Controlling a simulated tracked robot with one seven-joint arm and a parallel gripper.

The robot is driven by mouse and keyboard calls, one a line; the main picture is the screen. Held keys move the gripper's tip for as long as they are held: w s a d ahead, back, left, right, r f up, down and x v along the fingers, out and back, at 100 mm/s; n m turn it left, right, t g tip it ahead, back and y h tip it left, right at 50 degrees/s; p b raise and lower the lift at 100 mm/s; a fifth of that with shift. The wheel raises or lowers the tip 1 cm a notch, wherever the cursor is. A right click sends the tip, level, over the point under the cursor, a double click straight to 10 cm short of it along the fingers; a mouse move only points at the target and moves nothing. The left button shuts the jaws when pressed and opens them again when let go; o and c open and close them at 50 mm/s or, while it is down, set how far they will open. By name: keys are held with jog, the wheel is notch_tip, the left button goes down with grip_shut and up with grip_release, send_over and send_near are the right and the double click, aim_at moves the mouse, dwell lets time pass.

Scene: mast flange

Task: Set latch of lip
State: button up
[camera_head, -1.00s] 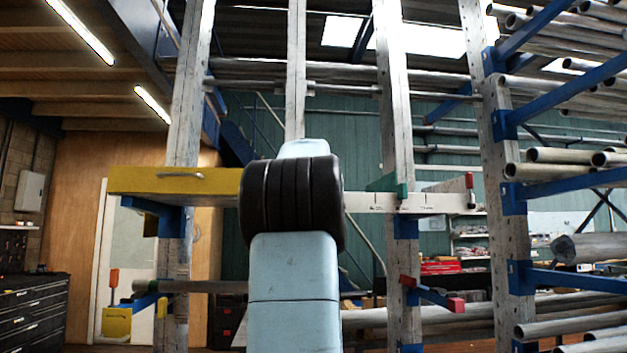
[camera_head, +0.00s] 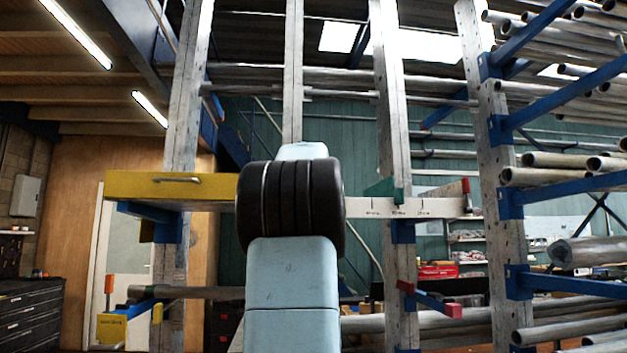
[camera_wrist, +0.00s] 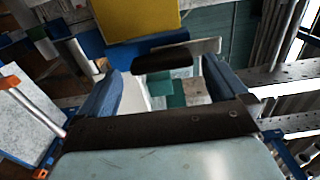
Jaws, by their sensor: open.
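In the head view, a pale lip strip (camera_head: 430,207) with dark marks runs right from behind my arm. A green piece (camera_head: 383,190) sits on it, and a small upright red-ended part (camera_head: 466,187), perhaps the latch, stands at its right end. My gripper (camera_wrist: 163,70) shows in the wrist view, its two blue fingers wide apart. A dark rounded bar (camera_wrist: 162,61) appears between the fingertips; I cannot tell whether it touches them. My arm hides the gripper in the head view.
A yellow box (camera_head: 135,185) with a metal handle is left of my arm, and lower left is another yellow block (camera_head: 112,328). Upright posts (camera_head: 393,130) stand ahead. Blue rack arms with metal pipes (camera_head: 560,160) project at the right.

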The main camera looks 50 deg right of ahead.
jog(key=v, duration=1.3)
jog(key=shift+w+a+f, duration=0.1)
jog(key=shift+f, duration=0.05)
